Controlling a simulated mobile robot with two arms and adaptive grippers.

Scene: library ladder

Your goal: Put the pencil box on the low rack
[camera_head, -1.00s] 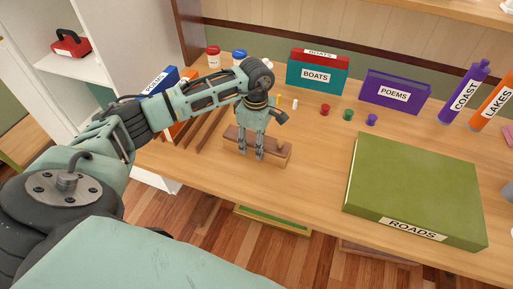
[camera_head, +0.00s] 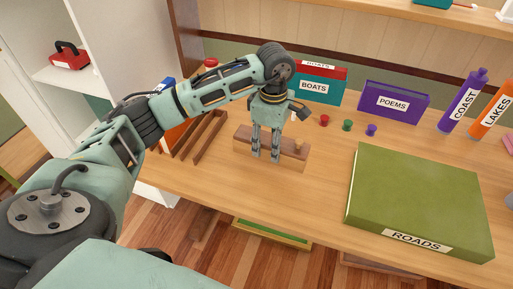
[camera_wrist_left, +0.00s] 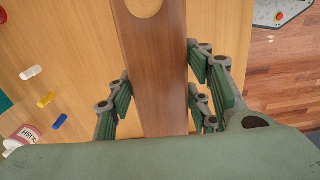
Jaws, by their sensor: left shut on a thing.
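The pencil box, a long brown wooden block-like box (camera_head: 290,147), is at the front part of the desk in the head view. My left gripper (camera_head: 266,158) reaches down over it and is shut on it, with fingers on both long sides. In the left wrist view the box (camera_wrist_left: 152,70) runs up between the fingers of the left gripper (camera_wrist_left: 160,100), with a round light spot near its far end. Whether its underside touches the desk I cannot tell. Dark brown slatted rails (camera_head: 205,136), possibly the low rack, lie left of the box. My right gripper is not in view.
A green ROADS book (camera_head: 425,200) lies to the right on the desk (camera_head: 320,190). BOATS (camera_head: 318,87) and POEMS (camera_head: 393,101) boxes stand at the back, with small coloured pegs (camera_head: 347,125) before them. A green-lined tray (camera_head: 272,233) sits below the desk edge.

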